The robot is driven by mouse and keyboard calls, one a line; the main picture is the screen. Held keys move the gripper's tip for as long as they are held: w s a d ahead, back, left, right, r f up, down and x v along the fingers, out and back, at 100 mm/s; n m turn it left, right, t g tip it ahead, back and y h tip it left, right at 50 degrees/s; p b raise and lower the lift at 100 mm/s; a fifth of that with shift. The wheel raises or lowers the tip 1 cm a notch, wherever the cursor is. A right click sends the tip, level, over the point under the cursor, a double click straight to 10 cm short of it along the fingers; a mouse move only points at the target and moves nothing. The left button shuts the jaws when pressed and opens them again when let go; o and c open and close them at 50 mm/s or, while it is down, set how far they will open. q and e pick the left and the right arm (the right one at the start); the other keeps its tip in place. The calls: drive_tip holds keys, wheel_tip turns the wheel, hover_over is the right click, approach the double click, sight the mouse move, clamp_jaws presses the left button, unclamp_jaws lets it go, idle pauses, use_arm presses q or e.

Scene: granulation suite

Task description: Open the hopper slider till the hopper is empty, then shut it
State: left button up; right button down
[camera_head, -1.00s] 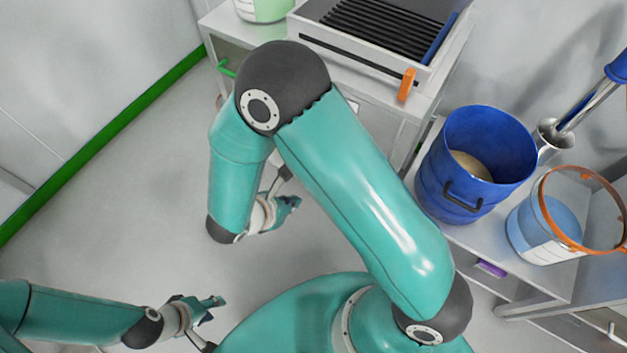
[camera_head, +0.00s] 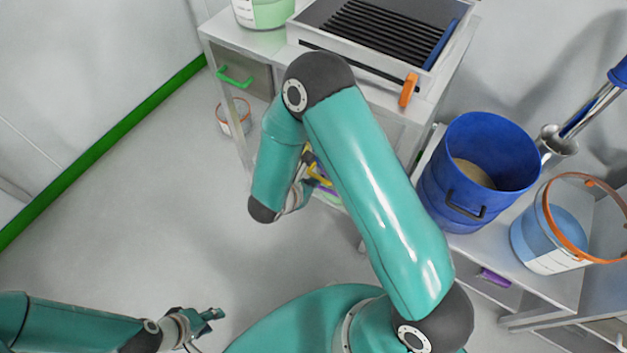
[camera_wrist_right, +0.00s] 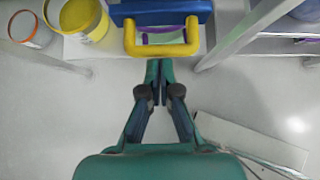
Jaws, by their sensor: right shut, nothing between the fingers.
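A yellow U-shaped handle (camera_wrist_right: 162,42) on a blue block (camera_wrist_right: 160,10) is at the top middle of the right wrist view. A bit of yellow also shows behind my right arm in the head view (camera_head: 318,170). I cannot tell for sure whether this is the hopper slider, and no hopper is clearly recognisable. My right gripper (camera_wrist_right: 158,72) is shut and empty, with its tips just short of the yellow handle in the picture; in the head view it is partly hidden (camera_head: 303,192). My left gripper (camera_head: 210,315) hangs over bare floor, apart from everything; its finger opening is unclear.
A blue drum (camera_head: 435,190) with tan powder inside stands on a right-hand shelf, beside a clear blue-tinted container (camera_head: 540,250) with an orange ring. A slatted tray (camera_head: 350,62) with an orange handle (camera_head: 408,90) tops the cabinet. The floor at left is clear.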

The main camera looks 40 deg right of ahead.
drive_tip(key=shift+w+d, duration=0.1)
drive_tip(key=shift+d, duration=0.2)
drive_tip(key=w+d+b, duration=0.1)
drive_tip(key=d, duration=0.1)
drive_tip(key=d+b, duration=0.1)
drive_tip(key=d, duration=0.1)
drive_tip(key=w+d+b, duration=0.1)
drive_tip(key=d, duration=0.1)
drive_tip(key=shift+w+d, duration=0.2)
drive_tip(key=shift+w, duration=0.1)
drive_tip(key=shift+r, duration=0.1)
drive_tip(key=shift+a, duration=0.15)
